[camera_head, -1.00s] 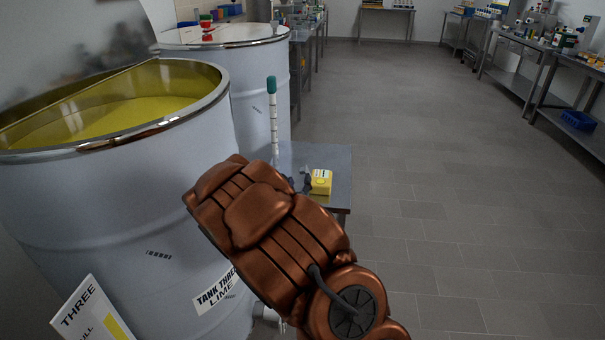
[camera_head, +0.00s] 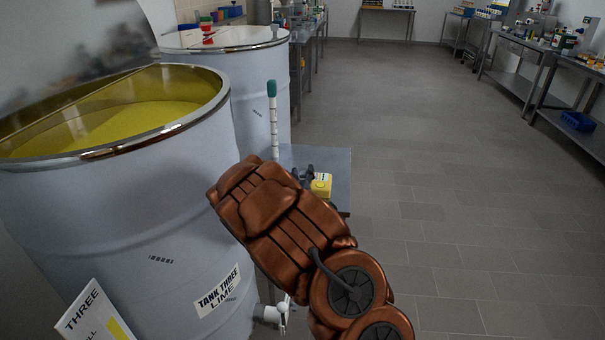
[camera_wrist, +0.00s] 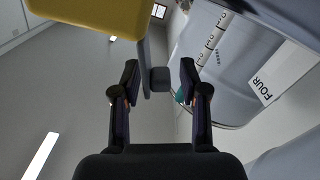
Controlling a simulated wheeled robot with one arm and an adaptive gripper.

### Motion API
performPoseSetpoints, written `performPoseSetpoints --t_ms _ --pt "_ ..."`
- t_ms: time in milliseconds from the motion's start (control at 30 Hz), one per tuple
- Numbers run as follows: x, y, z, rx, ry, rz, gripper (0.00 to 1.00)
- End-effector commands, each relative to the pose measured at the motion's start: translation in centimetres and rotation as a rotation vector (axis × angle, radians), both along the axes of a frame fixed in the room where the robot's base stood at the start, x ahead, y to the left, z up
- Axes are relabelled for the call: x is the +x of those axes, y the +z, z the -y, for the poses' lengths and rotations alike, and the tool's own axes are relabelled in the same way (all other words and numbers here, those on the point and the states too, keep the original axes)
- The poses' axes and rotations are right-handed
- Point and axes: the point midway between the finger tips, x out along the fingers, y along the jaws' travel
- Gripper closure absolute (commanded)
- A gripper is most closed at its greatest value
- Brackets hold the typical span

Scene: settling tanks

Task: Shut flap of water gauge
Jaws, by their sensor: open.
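A small yellow box (camera_head: 321,188), which looks like the water gauge, sits on the small grey table. In the wrist view the yellow body (camera_wrist: 85,14) is close at the top left. A grey strip with a dark grey block (camera_wrist: 159,80) at its end shows beside it, between my fingertips; it may be the flap, but I cannot tell for certain. My gripper (camera_wrist: 157,76) is open, with one finger on each side of that block and no clear contact. In the head view its dark fingertips (camera_head: 303,175) are just left of the yellow box. My arm hides the rest.
A tall white tube with a green cap (camera_head: 273,120) stands left of the box. Tank three (camera_head: 130,210), open and holding yellow liquid, is close on the left with a valve (camera_head: 272,313) low down. Another tank (camera_head: 262,75) stands behind. The right floor is clear.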

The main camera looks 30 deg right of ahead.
Motion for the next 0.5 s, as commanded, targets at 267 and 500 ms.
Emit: performPoseSetpoints --t_ms 267,500 --pt "0.01 0.03 -0.03 0.0 0.0 0.001 0.76" --pt "0.02 0.02 -0.05 0.0 0.001 0.001 1.0"
